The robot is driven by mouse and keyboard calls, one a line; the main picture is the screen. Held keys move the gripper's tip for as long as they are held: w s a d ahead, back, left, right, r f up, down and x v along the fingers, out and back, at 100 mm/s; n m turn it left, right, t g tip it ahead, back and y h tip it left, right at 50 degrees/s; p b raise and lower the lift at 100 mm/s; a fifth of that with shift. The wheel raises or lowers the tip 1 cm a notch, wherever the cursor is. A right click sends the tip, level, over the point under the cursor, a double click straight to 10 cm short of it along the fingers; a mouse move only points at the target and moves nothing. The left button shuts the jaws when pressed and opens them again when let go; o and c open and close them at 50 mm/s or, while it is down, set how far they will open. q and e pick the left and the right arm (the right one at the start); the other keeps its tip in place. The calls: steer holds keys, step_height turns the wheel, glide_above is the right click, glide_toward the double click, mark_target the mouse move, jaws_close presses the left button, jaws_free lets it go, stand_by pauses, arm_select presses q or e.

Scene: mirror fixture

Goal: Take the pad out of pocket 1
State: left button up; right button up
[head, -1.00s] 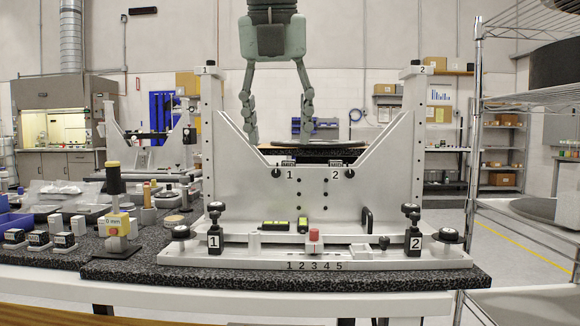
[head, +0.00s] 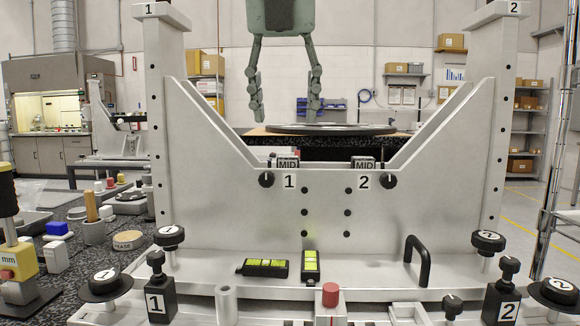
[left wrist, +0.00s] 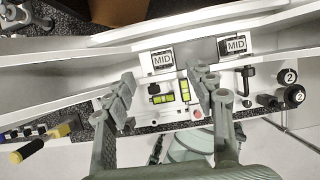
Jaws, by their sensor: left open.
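The pad (head: 287,161) in pocket 1 is a small grey block marked MID, seated at the fixture's upper ledge above the printed 1. It also shows in the left wrist view (left wrist: 163,60). A second MID block (head: 363,162) sits at pocket 2. The grey mirror fixture (head: 330,215) has a tall post on each side. My left gripper (head: 284,114) hangs fingers down in the head view, its tips above the ledge, open and empty. In the left wrist view its fingers (left wrist: 164,102) are spread apart, with neither touching the pad. My right gripper is not in view.
Black knobs (head: 266,180) flank the pockets. Two yellow-green levels (head: 266,268), a black handle (head: 418,260) and a red-capped post (head: 330,295) stand at the fixture's base. A round grey disc (head: 330,129) lies behind. Tools and small blocks crowd the left.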

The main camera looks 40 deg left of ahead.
mark_target(288, 157)
arm_select(q)
steer(key=shift+w+f, duration=0.1)
steer(key=shift+f, duration=0.15)
steer(key=x, duration=0.3)
steer(key=shift+d+f, duration=0.1)
steer(key=shift+f, duration=0.3)
steer(key=shift+d+x, duration=0.25)
steer(key=shift+x, duration=0.95)
steer(key=shift+w+a+f, duration=0.15)
steer(key=shift+a+f, duration=0.15)
steer(key=shift+f, duration=0.15)
steer(key=c, duration=1)
steer(key=shift+c, duration=1.2)
steer(key=shift+r, duration=0.1)
